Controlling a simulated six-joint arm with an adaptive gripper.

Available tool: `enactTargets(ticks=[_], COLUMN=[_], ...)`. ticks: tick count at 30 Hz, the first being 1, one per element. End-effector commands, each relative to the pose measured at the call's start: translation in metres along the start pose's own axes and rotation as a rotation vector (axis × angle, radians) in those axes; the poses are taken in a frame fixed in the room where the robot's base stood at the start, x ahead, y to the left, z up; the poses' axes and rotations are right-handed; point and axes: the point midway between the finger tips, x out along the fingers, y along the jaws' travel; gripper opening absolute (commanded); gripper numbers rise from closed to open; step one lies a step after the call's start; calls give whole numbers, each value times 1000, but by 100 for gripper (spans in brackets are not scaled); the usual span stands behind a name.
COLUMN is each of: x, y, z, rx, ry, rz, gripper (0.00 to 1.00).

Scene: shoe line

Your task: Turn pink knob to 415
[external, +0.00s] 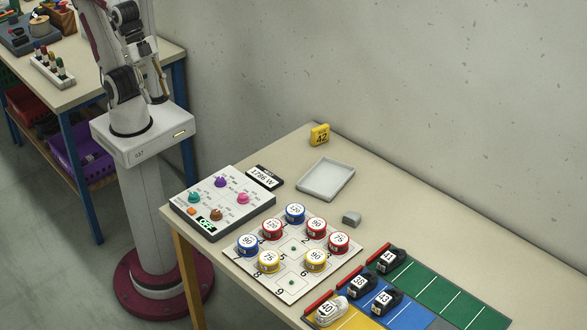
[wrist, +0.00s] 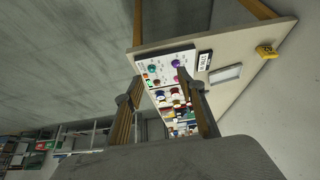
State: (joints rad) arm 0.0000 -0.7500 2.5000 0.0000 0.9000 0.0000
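The pink knob (external: 243,198) sits on the right part of a light grey control panel (external: 232,215) at the table's left end. Printed marks ring the knob, but they are too small to read. A purple knob (external: 221,182), a teal knob (external: 194,197) and a brown knob (external: 215,214) share the panel. The panel also shows in the wrist view (wrist: 165,54), far off and tilted; I cannot make out the pink knob there. My gripper (wrist: 160,85) is open and empty, its two fingers well apart, far from the panel.
Beside the panel lie a label reading 1786 W (external: 264,177), an empty grey tray (external: 325,180) and a yellow block marked 42 (external: 319,135). A white board (external: 292,249) holds several coloured tins. Shoes stand on coloured lanes (external: 440,290). My arm stands upright beside the table.

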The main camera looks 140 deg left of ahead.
Motion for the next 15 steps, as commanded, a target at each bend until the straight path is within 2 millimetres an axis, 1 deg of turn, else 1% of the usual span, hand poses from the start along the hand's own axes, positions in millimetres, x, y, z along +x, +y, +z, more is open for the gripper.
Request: enactTargets(ticks=[7, 15], x=[4, 24], y=[-3, -10], z=[1, 3], rx=[-12, -42], ry=[-18, -112], rz=[-6, -19], gripper=[36, 36])
